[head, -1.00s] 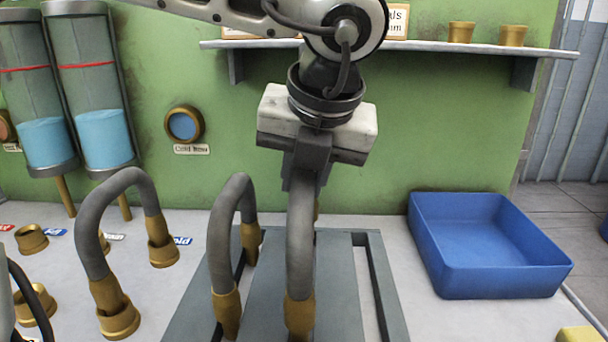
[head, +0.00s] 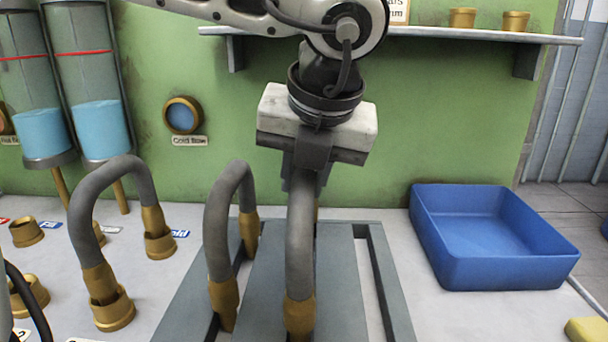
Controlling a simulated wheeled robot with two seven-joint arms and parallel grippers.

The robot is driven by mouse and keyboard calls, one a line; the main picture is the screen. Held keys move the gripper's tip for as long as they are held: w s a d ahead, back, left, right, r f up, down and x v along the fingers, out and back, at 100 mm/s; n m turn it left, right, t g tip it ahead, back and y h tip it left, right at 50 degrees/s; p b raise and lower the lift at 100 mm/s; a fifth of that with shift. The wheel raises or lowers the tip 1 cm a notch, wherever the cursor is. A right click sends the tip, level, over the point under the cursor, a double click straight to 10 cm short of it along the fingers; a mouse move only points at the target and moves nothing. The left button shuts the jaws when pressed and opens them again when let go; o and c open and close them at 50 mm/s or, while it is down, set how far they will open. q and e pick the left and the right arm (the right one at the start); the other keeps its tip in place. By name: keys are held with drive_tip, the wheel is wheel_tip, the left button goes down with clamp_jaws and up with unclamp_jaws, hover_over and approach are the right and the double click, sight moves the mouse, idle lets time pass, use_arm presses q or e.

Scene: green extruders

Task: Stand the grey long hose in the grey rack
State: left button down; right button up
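One grey hose (head: 302,235) with brass ends hangs upright as an arch under a gripper (head: 306,178), whose jaws are closed around its top. The arm of this gripper comes in from the upper left, so I take it as my left one. The hose's near end is over the grey slotted rack (head: 345,280); I cannot tell how deep it sits in a slot. A second grey hose (head: 218,225) stands in the rack to the left. A third grey arched hose (head: 90,195) stands in brass sockets farther left. My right gripper is not seen.
A blue bin (head: 505,265) stands right of the rack. Empty brass sockets (head: 27,233) are at the left. Blue-filled cylinders (head: 103,130) and a shelf (head: 420,32) are on the green wall. A yellow block (head: 587,331) is at the lower right.

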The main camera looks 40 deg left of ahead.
use_arm(q)
drive_tip(key=shift+f+b, duration=0.35)
drive_tip(key=shift+b, duration=0.05)
drive_tip(key=c, duration=1.1)
unclamp_jaws()
drive_tip(key=shift+c, duration=0.2)
